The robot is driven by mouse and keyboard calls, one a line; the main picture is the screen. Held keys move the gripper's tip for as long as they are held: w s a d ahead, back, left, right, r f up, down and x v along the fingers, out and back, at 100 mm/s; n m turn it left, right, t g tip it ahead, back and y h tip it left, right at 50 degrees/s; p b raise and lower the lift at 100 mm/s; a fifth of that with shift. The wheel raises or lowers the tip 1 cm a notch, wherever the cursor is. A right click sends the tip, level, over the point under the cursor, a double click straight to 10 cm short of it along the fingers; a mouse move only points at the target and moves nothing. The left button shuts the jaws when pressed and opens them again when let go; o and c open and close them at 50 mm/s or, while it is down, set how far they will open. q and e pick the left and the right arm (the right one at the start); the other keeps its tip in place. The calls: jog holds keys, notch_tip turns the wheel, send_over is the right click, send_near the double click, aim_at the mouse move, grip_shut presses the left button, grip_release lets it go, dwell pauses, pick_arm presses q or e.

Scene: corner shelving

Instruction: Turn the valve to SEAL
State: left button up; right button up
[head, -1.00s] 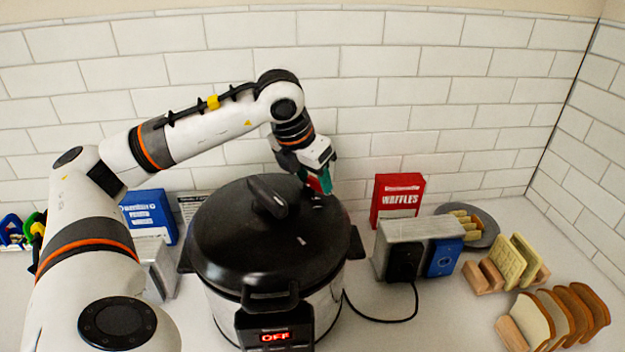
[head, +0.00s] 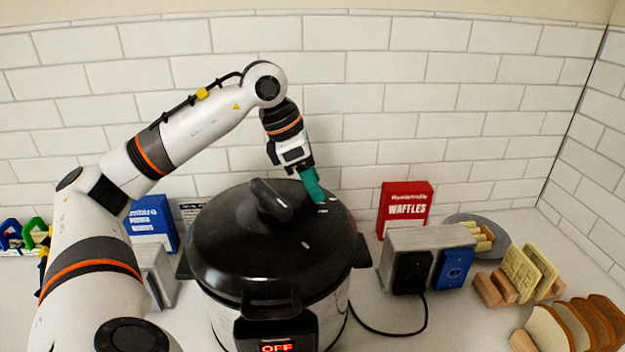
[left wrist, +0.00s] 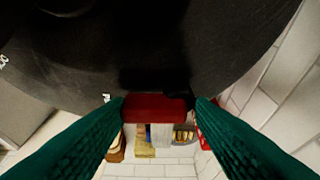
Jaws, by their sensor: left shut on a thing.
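The pressure cooker (head: 225,230) has a round black lid with a raised handle (head: 270,198) and a red OFF display (head: 276,348). Small white marks show on the lid near its back right edge, too small to read. My left gripper (head: 318,198), with teal fingers, reaches down to that edge and hides the valve in the head view. In the left wrist view the red valve (left wrist: 157,107) lies between the fingertips, and the left gripper is shut on it. Which mark the valve points at cannot be told. My right gripper is not in view.
A red waffles box (head: 405,207), a grey toaster (head: 425,238) with black and blue fronts, a plate (head: 495,240) and bread racks stand right of the cooker. A blue box (head: 153,222) stands left. The tiled wall is close behind.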

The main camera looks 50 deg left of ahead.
pick_arm(q)
jog(key=shift+s+d+f, duration=0.1)
jog(key=shift+d+f, duration=0.05)
jog(key=shift+f, duration=0.05)
dwell(0.4)
jog(key=o, duration=0.8)
jog(key=shift+c, duration=0.2)
jog(key=shift+o, duration=0.2)
jog(key=shift+s+d+r, duration=0.1)
jog(key=shift+d+r, duration=0.05)
jog(key=shift+r, duration=0.05)
jog(key=shift+a+r, duration=0.15)
jog(key=shift+a, duration=0.05)
jog(key=p+v, duration=0.1)
jog(key=v, duration=1)
jog(key=shift+r, duration=0.35)
jog(key=shift+a, duration=0.1)
